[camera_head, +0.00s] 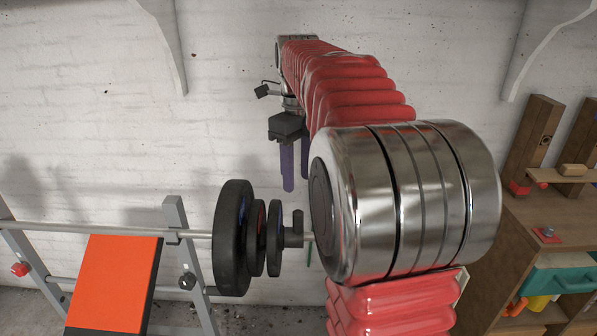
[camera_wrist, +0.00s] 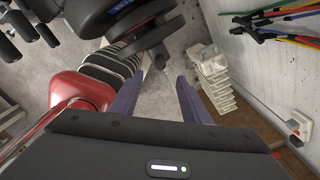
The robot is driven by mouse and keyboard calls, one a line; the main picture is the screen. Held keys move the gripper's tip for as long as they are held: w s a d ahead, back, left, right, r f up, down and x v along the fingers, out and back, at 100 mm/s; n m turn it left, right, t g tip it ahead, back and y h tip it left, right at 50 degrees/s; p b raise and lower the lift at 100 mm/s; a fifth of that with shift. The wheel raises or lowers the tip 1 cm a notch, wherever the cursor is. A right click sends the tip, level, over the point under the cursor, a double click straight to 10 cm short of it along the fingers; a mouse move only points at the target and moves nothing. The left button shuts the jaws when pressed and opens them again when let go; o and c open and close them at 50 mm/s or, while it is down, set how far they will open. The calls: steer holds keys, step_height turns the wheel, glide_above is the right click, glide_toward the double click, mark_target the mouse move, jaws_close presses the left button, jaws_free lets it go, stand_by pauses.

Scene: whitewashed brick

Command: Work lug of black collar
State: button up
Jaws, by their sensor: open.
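The black collar (camera_head: 292,239) sits on the bar, just right of the weight plates in the head view. Its lug (camera_head: 298,219) stands upright from the top of the collar. My gripper (camera_head: 297,181) hangs above it, with two purple fingers pointing down, apart and empty. The fingertips are above the lug and do not appear to touch it. My arm's metal joint covers the bar's right end. In the wrist view, my open gripper (camera_wrist: 160,79) has nothing between its fingers, and dark plates lie just beyond them.
Black weight plates (camera_head: 233,238) are on the bar (camera_head: 110,230), which rests on a grey rack (camera_head: 178,220). An orange bench pad (camera_head: 112,283) is below. A wooden shelf unit (camera_head: 530,215) stands at right. The white brick wall is behind.

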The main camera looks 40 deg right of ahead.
mark_target(298, 211)
step_height(298, 211, down, 14)
steer(key=shift+r, duration=0.1)
stand_by(0.8)
steer(key=shift+c, duration=0.6)
jaws_close()
steer(key=shift+o, duration=0.6)
jaws_free()
